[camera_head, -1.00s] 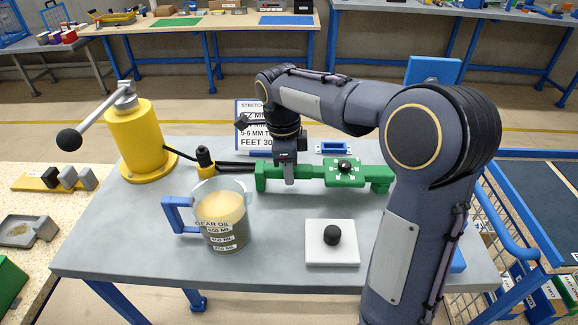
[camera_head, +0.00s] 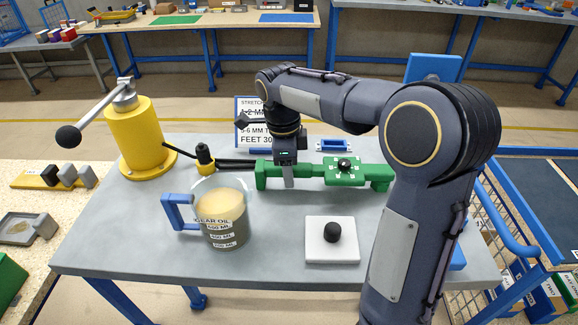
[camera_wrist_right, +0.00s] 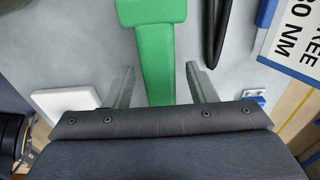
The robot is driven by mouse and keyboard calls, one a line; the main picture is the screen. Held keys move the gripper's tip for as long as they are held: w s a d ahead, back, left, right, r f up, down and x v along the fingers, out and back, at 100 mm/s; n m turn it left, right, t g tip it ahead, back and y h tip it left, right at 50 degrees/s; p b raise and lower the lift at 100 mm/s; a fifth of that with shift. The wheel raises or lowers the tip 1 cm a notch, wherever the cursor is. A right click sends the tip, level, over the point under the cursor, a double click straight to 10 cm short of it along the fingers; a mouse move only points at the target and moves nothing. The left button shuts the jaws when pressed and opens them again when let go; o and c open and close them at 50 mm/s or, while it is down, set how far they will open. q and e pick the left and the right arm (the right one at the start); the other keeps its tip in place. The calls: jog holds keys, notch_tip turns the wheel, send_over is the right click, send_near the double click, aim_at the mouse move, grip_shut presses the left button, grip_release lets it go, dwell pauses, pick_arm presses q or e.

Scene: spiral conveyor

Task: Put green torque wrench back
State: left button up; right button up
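The green torque wrench (camera_head: 330,173), as I take the long green piece to be, lies across the back of the grey table. It has a wider block with a black knob at its right. My right gripper (camera_head: 289,176) points down at its left part. In the right wrist view the two fingers (camera_wrist_right: 158,68) stand open on either side of the narrow green bar (camera_wrist_right: 155,62). A gap shows between the bar and each finger. What lies under the bar is hidden. My left gripper is not in view.
A jug of gear oil (camera_head: 224,230) stands at the front left, and a white plate with a black knob (camera_head: 332,252) at the front. A yellow lever device (camera_head: 135,140) stands at the left. Black hoses (camera_head: 235,163) and a sign (camera_head: 250,110) are close to the gripper.

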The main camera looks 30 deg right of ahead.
jog(key=r, duration=0.2)
jog(key=r+p, duration=0.1)
jog(key=r, duration=0.4)
jog(key=shift+w+a+r+p, duration=0.2)
jog(key=shift+a+r+p, duration=0.1)
jog(key=shift+r, duration=0.1)
jog(key=shift+s+d+r+n, duration=0.1)
jog(key=shift+s+r+n, duration=0.05)
jog(key=shift+s+n, duration=0.2)
jog(key=s+a+n+t+y+p, duration=0.2)
jog(key=s+a+n+t+p, duration=0.1)
jog(key=s+n, duration=0.8)
jog(key=s+a+n+t+y+p, duration=0.2)
jog(key=s+n+p, duration=0.4)
jog(key=s+n, duration=0.4)
jog(key=shift+s+a+r+n+t+y, duration=0.25)
jog(key=shift+s+a+n+t, duration=0.3)
jog(key=shift+a, duration=0.35)
jog(key=shift+w, duration=0.15)
